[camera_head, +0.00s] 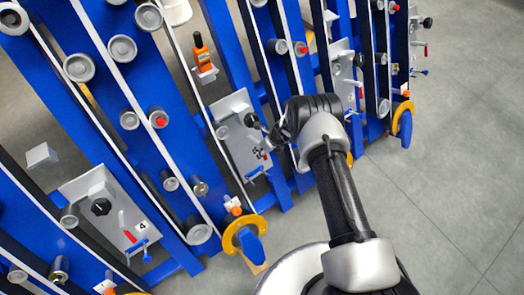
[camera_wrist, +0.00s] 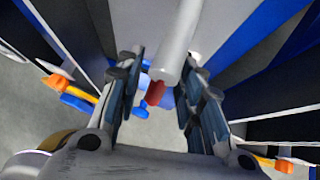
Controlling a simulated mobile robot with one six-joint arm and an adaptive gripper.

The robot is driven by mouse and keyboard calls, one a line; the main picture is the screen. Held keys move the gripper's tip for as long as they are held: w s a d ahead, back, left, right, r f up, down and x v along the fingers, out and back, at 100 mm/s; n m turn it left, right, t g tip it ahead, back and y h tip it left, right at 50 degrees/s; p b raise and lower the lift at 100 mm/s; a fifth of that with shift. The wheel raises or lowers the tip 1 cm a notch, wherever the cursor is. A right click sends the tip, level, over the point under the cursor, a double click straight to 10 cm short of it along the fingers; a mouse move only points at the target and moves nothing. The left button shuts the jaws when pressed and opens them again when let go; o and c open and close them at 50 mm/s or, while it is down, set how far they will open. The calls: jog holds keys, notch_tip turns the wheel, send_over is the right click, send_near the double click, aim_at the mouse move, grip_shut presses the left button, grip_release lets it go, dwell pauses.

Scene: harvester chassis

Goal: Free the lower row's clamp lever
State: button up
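My gripper (camera_head: 276,138) is at the grey panel (camera_head: 232,112) in the middle of the blue frame. In the wrist view its fingers (camera_wrist: 160,98) are apart, and a pale grey cylinder (camera_wrist: 181,42) with a red piece (camera_wrist: 155,92) at its near end lies between them. Whether the fingers touch it I cannot tell. The panel carries a black knob (camera_head: 251,120), a small red part (camera_head: 266,156) and a blue handle (camera_head: 257,173). An orange clamp-like part (camera_head: 203,55) stands above the panel. I cannot tell which part is the clamp lever.
Another panel (camera_head: 84,188), marked 4, with a black knob (camera_head: 101,206) and red lever (camera_head: 129,236), is at lower left. Yellow-and-blue hooked parts (camera_head: 244,238) jut from the frame's lower edge. Blue beams and grey rollers crowd the left; grey floor (camera_head: 450,150) is clear at right.

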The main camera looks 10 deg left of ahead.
jog(key=shift+c, duration=0.5)
grip_shut()
dwell(0.3)
